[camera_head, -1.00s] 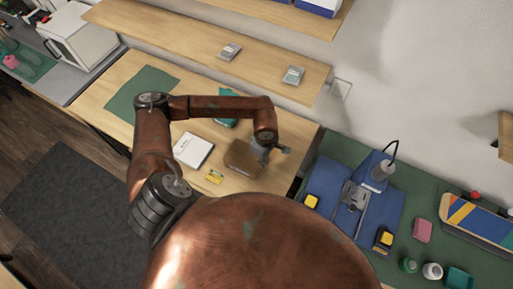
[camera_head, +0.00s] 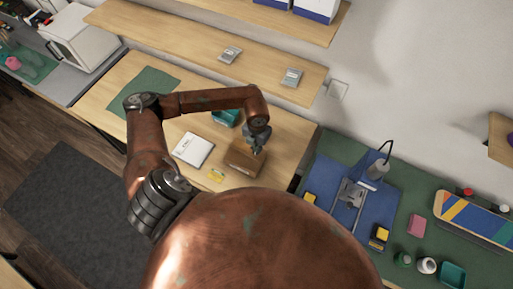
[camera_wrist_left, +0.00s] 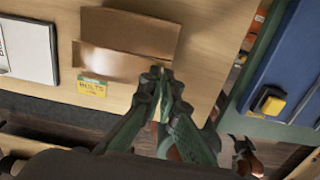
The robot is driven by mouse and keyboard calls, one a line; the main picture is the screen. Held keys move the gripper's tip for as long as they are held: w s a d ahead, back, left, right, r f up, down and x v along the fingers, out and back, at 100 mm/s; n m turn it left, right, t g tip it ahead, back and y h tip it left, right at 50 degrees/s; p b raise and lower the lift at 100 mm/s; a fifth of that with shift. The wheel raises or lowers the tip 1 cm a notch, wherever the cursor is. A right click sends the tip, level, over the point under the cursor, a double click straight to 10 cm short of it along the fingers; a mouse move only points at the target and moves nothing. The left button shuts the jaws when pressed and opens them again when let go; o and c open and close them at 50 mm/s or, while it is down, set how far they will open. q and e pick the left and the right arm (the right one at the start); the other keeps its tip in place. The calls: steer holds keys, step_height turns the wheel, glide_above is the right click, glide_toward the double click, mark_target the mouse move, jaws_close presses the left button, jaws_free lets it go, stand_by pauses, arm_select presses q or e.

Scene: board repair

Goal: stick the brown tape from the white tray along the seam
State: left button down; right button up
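A brown cardboard box (camera_head: 241,161) lies on the wooden table. In the left wrist view the box (camera_wrist_left: 128,30) shows two brown faces meeting at a long edge; I cannot make out the seam or any tape on it. The flat white tray (camera_head: 192,149) lies left of the box and is partly in the wrist view (camera_wrist_left: 28,50); I see no brown tape on it. My left gripper (camera_head: 257,151) is at the box's right part, fingers pointing down. In the wrist view its fingertips (camera_wrist_left: 160,73) are nearly together, with nothing clearly between them. My right gripper is out of view.
A yellow bolts label (camera_head: 216,175) lies before the box. A teal container (camera_head: 226,117) is behind it, partly hidden by my arm. A wooden shelf (camera_head: 205,50) runs above. Right of a gap is a green bench with a blue mat (camera_head: 325,178) and tools.

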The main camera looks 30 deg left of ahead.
mark_target(256, 156)
arm_select(q)
steer(key=shift+a+n, duration=0.1)
steer(key=shift+n, duration=0.3)
steer(key=shift+f+b, duration=0.7)
steer(key=shift+f, duration=0.4)
step_height(256, 156, down, 4)
steer(key=b, duration=0.2)
steer(key=shift+f+b, duration=0.1)
steer(key=shift+b, duration=0.3)
steer(key=shift+f, duration=0.1)
steer(key=shift+f, duration=0.15)
steer(key=c, duration=2.1)
jaws_free()
